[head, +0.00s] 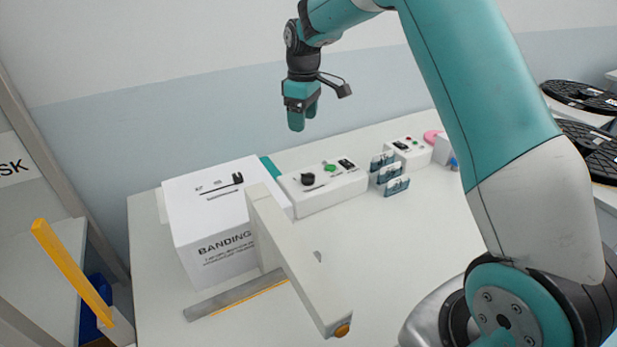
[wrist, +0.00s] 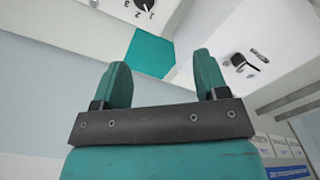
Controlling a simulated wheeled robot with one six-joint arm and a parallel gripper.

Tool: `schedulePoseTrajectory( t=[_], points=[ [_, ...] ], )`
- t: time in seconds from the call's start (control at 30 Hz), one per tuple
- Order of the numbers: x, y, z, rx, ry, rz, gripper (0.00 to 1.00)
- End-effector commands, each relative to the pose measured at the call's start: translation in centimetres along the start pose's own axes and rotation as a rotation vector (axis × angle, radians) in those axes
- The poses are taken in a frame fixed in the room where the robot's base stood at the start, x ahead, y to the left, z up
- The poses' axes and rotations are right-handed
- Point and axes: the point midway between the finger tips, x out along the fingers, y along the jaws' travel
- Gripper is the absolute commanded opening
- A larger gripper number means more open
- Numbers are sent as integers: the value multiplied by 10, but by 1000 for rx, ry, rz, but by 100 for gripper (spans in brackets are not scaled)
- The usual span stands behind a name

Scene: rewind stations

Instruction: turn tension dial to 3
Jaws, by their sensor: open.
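The control box (head: 325,195) stands on the white table, with a round black dial (head: 308,179) at its left end. In the wrist view the dial (wrist: 143,4) is cut off by the top edge; numerals 1, 2 and 3 show around it. I cannot tell which number it points to. My gripper (head: 304,117) hangs above and behind the control box, well clear of the dial. In the wrist view its two teal fingers (wrist: 161,70) are spread, with nothing between them.
A white banding box (head: 215,235) with a black lever stands left of the control box. A green button (head: 330,168) sits right of the dial. Several small cards (head: 390,175) and another control box (head: 410,150) stand further right.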

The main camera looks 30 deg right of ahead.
Motion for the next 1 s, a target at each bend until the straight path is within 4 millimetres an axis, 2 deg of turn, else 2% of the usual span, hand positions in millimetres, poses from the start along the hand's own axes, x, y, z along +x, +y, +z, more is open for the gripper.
schedulePoseTrajectory(
  t=[0.03, 0.1, 0.2, 0.37, 0.8, 1.0],
  points=[
    [10, 13, 0, 1, -8, 2, 67],
    [17, 24, 1, 1, -17, 5, 67],
    [24, 30, 1, -1, -22, 6, 67],
    [46, 30, 2, -1, -25, 3, 67],
    [144, 30, 4, 0, -24, 4, 67],
    [177, 31, 5, 0, -22, 5, 67]
  ],
)
